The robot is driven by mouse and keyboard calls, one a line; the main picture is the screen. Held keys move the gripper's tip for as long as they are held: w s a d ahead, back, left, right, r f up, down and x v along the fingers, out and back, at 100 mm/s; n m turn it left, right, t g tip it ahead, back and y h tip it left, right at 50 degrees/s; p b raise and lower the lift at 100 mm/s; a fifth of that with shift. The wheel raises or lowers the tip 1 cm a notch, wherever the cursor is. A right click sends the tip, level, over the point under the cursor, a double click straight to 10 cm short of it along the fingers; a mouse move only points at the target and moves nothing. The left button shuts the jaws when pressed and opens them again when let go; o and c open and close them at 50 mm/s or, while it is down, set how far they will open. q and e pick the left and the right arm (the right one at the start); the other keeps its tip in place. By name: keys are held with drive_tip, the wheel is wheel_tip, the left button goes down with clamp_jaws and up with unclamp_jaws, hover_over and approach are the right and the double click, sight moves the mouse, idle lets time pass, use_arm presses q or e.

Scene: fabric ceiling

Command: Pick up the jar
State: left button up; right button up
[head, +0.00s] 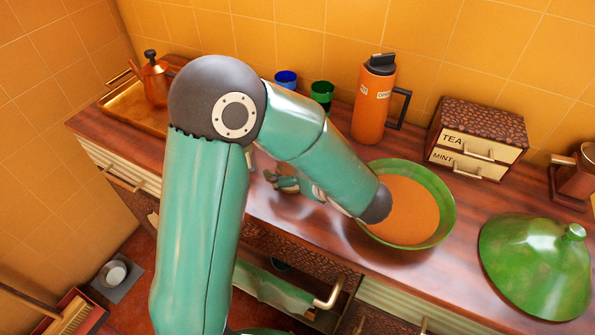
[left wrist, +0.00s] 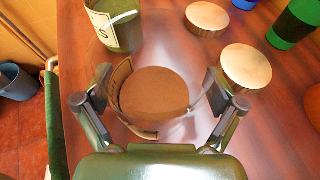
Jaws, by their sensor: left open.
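A round brown-topped thing (left wrist: 155,93), which looks like the jar, stands on the wooden counter in the left wrist view. In the head view my left gripper (head: 285,183) is low over the counter, partly hidden by my own arm, and the jar is mostly hidden there. My right gripper is not in view.
A labelled green canister (left wrist: 118,30) and two round pale-topped things (left wrist: 207,18) (left wrist: 246,66) stand close by. An orange flask (head: 372,105), a tea box (head: 478,135), a green bowl (head: 440,190) and a green lid (head: 535,265) are on the counter. A drawer below is open.

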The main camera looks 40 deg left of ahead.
use_arm(q)
drive_tip(key=shift+a+f, duration=0.2)
drive_tip(key=shift+a, duration=0.2)
drive_tip(key=shift+c, duration=0.2)
drive_tip(key=c, duration=1.5)
drive_tip(key=shift+r, duration=0.1)
wheel_tip(320, 180, up, 20)
drive_tip(key=p, duration=0.2)
drive_tip(key=shift+p, duration=0.4)
